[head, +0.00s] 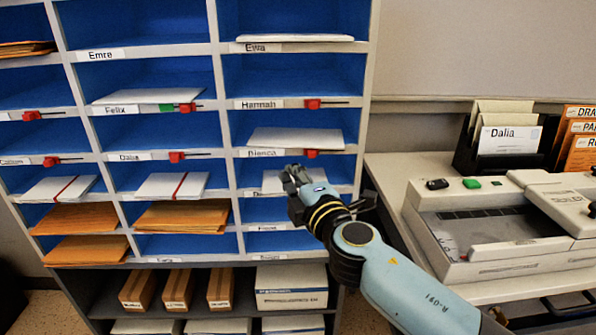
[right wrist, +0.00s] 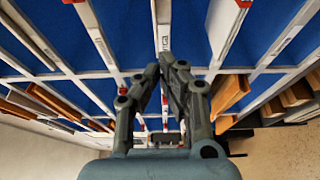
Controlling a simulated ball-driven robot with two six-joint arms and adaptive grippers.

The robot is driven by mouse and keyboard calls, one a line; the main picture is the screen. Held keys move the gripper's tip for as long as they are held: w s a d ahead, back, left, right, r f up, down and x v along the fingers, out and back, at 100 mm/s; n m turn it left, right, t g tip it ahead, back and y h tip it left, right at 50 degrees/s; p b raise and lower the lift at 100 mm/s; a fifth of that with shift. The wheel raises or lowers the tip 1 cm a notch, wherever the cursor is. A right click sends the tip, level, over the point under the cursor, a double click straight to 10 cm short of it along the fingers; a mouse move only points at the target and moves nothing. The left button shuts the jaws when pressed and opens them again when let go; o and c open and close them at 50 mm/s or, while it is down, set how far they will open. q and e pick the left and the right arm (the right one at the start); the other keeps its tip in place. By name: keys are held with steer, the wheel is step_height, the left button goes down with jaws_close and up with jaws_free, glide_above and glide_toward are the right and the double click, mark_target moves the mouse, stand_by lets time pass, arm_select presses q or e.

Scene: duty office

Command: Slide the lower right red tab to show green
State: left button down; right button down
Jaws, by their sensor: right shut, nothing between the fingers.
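The lower right red tab (head: 311,153) sits on a dark slot in the shelf edge, right of the Bianca label (head: 262,153). No green shows beside it. My right gripper (head: 294,172) is just below and left of this tab, apart from it in the picture, in front of the cubby beneath. Its fingers are together and empty. In the right wrist view the shut fingers (right wrist: 166,62) point at the white shelf edges and blue cubbies. I cannot tell which red piece there is this tab. My left gripper is not in view.
Other red tabs include Hannah's (head: 312,104) directly above, Dalia's (head: 177,157) to the left, and Felix's (head: 187,107) with green (head: 166,107) beside it. Papers lie in several cubbies. A desk with a grey machine (head: 480,262) stands right, near my arm.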

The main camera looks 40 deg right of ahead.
mark_target(303, 148)
steer(key=x, duration=0.7)
steer(key=shift+w+d, duration=0.1)
steer(key=shift+w, duration=0.25)
steer(key=d, duration=0.1)
steer(key=s+d, duration=0.1)
steer(key=shift+s+d+r+p, duration=0.1)
steer(key=shift+s+d+p, duration=0.2)
steer(key=shift+d+p, duration=0.1)
steer(key=shift+s+d, duration=0.2)
steer(key=shift+d, duration=0.1)
steer(key=shift+s+d, duration=0.1)
steer(key=shift+s+d+f+b, duration=0.2)
steer(key=shift+s+d+b, duration=0.25)
steer(key=shift+d, duration=0.4)
steer(key=shift+s+d+r, duration=0.15)
steer(key=shift+d, duration=0.05)
steer(key=shift+a, duration=0.15)
